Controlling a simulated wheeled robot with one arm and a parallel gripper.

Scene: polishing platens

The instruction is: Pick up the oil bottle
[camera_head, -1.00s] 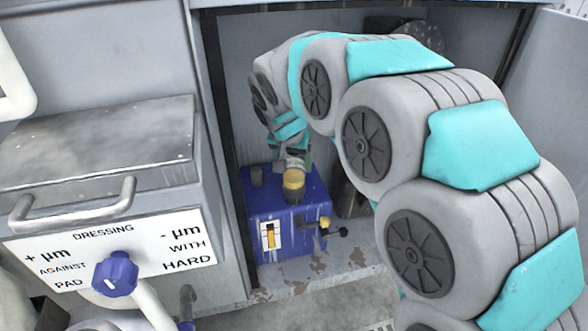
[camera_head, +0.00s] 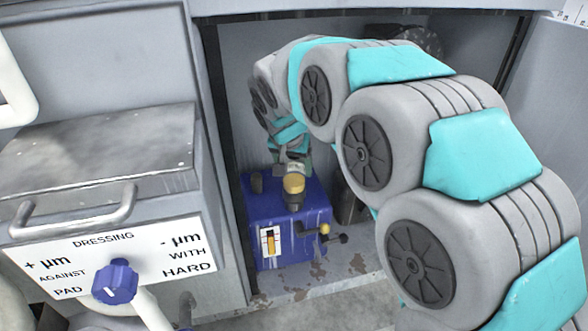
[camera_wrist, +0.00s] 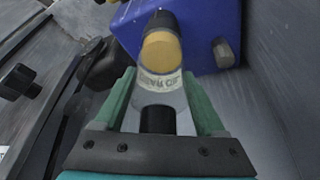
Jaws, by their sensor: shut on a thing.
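The oil bottle (camera_wrist: 160,92) is a small clear cylinder with a partly readable pale label, a yellow section and dark ends. In the wrist view it stands between the two green fingers of my gripper (camera_wrist: 160,78), which is shut on it. In the head view the bottle's yellow part (camera_head: 294,184) shows below my gripper (camera_head: 293,164), over the top of a blue box (camera_head: 287,222). The arm and fingers hide the bottle's upper part there. I cannot tell whether its lower end touches the box.
Grey walls close in on both sides. A panel with a blue knob (camera_head: 116,282) and a handle (camera_head: 75,225) stands at left.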

